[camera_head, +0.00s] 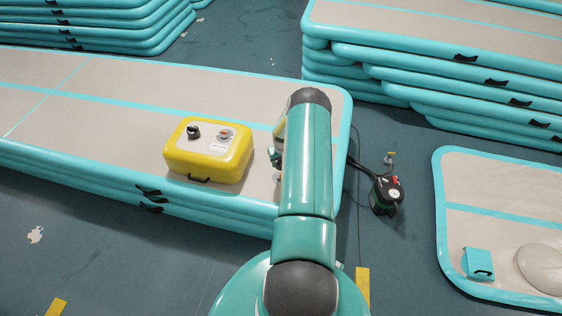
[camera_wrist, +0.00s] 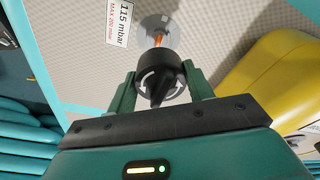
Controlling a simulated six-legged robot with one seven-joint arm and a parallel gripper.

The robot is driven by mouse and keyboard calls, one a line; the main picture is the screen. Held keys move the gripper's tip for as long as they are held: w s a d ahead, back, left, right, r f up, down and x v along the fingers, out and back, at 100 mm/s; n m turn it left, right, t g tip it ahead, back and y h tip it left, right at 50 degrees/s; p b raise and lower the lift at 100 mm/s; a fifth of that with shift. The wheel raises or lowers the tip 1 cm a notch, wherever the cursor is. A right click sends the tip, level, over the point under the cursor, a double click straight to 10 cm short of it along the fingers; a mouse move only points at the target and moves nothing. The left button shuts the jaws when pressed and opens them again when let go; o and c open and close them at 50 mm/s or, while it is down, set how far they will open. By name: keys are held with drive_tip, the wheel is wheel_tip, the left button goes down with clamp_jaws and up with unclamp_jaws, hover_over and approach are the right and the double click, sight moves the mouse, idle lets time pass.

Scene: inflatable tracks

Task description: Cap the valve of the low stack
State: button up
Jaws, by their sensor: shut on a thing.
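The low stack (camera_head: 85,117) of beige and turquoise inflatable tracks lies across the left and middle of the head view. In the wrist view, my gripper (camera_wrist: 161,80) is shut on a black cap (camera_wrist: 158,88) with white arrows, a green finger on each side. Just beyond the cap is a valve (camera_wrist: 157,30) with an orange centre in a clear round fitting, on the beige surface (camera_wrist: 215,32). The cap overlaps the valve's near part, so I cannot tell whether they touch. In the head view my arm mostly hides my gripper.
A yellow block (camera_head: 207,155) with a black knob and another fitting sits on the low stack, left of my arm. A label (camera_wrist: 120,22) reads 115 mbar, MAX 200 mbar. A pump (camera_head: 386,194) with a hose stands on the floor. A taller stack (camera_head: 440,60) is behind.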

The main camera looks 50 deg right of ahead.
drive_tip(key=shift+s, duration=0.1)
drive_tip(key=shift+f, duration=2.9)
drive_tip(key=shift+f, duration=2.05)
drive_tip(key=n, duration=0.3)
drive_tip(key=shift+n, duration=0.3)
drive_tip(key=shift+n+y, duration=0.3)
drive_tip(key=shift+n, duration=0.5)
drive_tip(key=shift+n, duration=1.1)
drive_tip(key=n, duration=0.3)
drive_tip(key=shift+d+y, duration=0.1)
drive_tip(key=shift+y, duration=0.2)
